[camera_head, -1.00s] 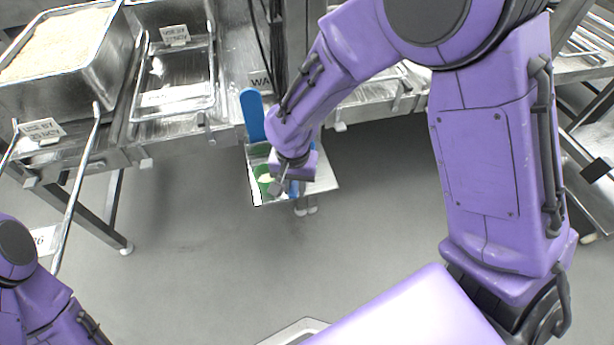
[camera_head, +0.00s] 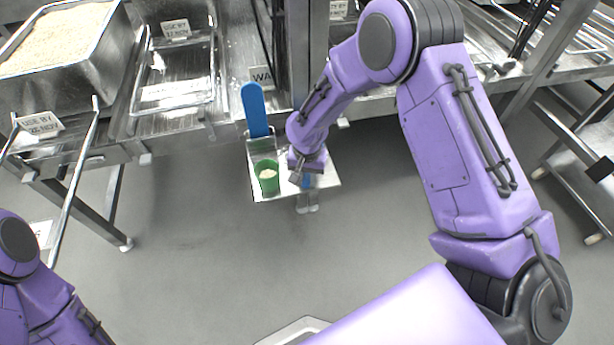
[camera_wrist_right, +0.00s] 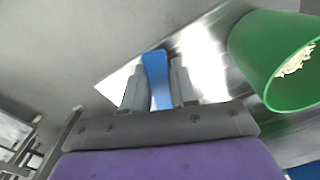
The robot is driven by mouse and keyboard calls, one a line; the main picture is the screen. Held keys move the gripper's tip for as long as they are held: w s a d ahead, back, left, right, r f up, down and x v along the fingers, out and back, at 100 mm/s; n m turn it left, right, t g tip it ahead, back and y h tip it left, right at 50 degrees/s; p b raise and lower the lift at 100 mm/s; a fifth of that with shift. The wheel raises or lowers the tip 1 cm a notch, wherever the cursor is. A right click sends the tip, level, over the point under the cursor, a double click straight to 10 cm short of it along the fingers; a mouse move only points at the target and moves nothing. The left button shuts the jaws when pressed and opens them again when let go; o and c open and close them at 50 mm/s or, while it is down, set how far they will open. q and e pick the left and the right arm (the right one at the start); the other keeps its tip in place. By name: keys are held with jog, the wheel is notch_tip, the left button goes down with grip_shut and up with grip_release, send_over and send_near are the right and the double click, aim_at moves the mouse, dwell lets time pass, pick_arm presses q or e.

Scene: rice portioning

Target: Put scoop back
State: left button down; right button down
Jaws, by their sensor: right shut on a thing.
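My right gripper (camera_head: 299,179) is low over the right part of a small metal shelf. In the right wrist view its two fingers (camera_wrist_right: 157,88) are shut on a blue handle (camera_wrist_right: 155,70), which I take to be the scoop's. A bit of this blue handle (camera_head: 307,182) shows below the gripper in the head view; I cannot tell whether the scoop rests on anything. My left arm shows at the lower left, but its gripper is out of view.
A green cup (camera_head: 267,182) with pale contents stands on the metal shelf (camera_head: 325,178), left of my right gripper. Another blue handle (camera_head: 254,108) stands upright behind it. A steel pan of rice (camera_head: 62,38) is at upper left. The floor in front is clear.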

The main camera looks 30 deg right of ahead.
jog(key=c, duration=0.9)
grip_release()
jog(key=shift+f, duration=0.15)
notch_tip(320, 180, up, 12)
jog(key=shift+r+p, duration=0.25)
jog(key=shift+p, duration=0.5)
